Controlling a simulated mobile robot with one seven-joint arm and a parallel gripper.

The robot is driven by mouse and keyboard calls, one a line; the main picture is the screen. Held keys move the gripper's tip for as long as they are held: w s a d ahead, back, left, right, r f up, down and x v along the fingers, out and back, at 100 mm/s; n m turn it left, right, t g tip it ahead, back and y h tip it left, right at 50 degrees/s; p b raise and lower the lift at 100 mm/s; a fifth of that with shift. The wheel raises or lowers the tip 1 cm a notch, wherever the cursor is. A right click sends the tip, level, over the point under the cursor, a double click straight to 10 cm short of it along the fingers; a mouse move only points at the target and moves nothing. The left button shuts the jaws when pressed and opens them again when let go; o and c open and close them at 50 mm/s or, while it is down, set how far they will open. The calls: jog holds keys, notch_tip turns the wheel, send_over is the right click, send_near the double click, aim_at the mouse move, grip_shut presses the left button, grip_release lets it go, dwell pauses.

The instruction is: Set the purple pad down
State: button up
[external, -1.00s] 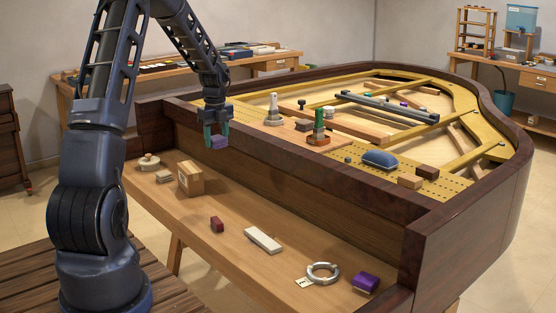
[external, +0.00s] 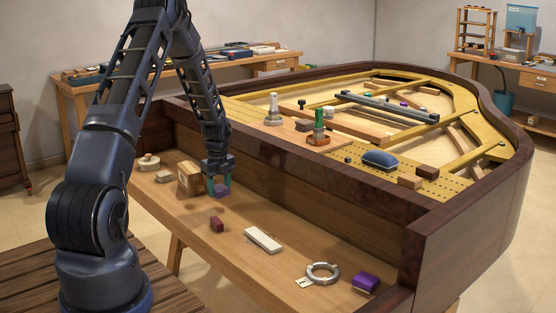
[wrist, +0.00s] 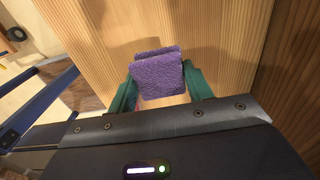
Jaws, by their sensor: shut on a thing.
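My gripper (external: 219,186) is shut on the purple pad (external: 221,191), a small fuzzy block, and holds it above the wooden key shelf (external: 190,222) of the piano. In the wrist view the pad (wrist: 158,74) sits between the two green fingers, with bare wood grain beyond it. The exact gap between pad and shelf is hard to tell. Another purple block (external: 366,282) lies at the right end of the shelf.
A grey ring (external: 323,273) lies farther right. The piano's inner wall rises behind.

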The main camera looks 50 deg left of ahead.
aim_at(221, 209)
jog(key=shift+f, duration=2.55)
jog(key=shift+f, duration=0.15)
jog(key=o, duration=1)
jog(key=shift+c, duration=0.2)
notch_tip(221, 209, up, 12)
jog(key=shift+r, duration=0.15)
jog(key=shift+r, duration=0.1)
